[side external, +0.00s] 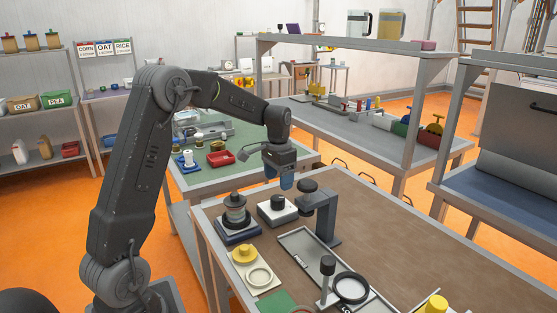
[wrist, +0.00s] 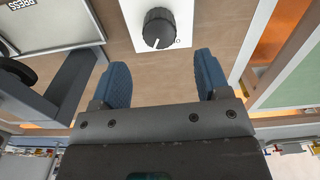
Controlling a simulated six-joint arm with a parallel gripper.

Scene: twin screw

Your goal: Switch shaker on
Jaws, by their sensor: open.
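A white box with a black rotary knob (side external: 278,201) sits on the brown table. In the wrist view the knob (wrist: 160,28) is ahead of my fingertips, its white pointer line aimed towards my gripper, with a small round mark on the plate just right of it. A dark blue unit (side external: 238,231) carrying a grey jar-like part stands left of the box; I cannot tell for certain which unit is the shaker. My gripper (side external: 279,178) has blue fingers pointing down, above and behind the knob box. In the wrist view the gripper (wrist: 161,70) is open and empty, apart from the knob.
A grey bracket (side external: 325,218) with a black top stands close right of the box. A yellow-knobbed plate (side external: 245,255), a grey tray (side external: 308,250) and a black ring (side external: 351,288) lie nearer the camera. The table's right side is mostly clear. A green table (side external: 240,172) stands behind.

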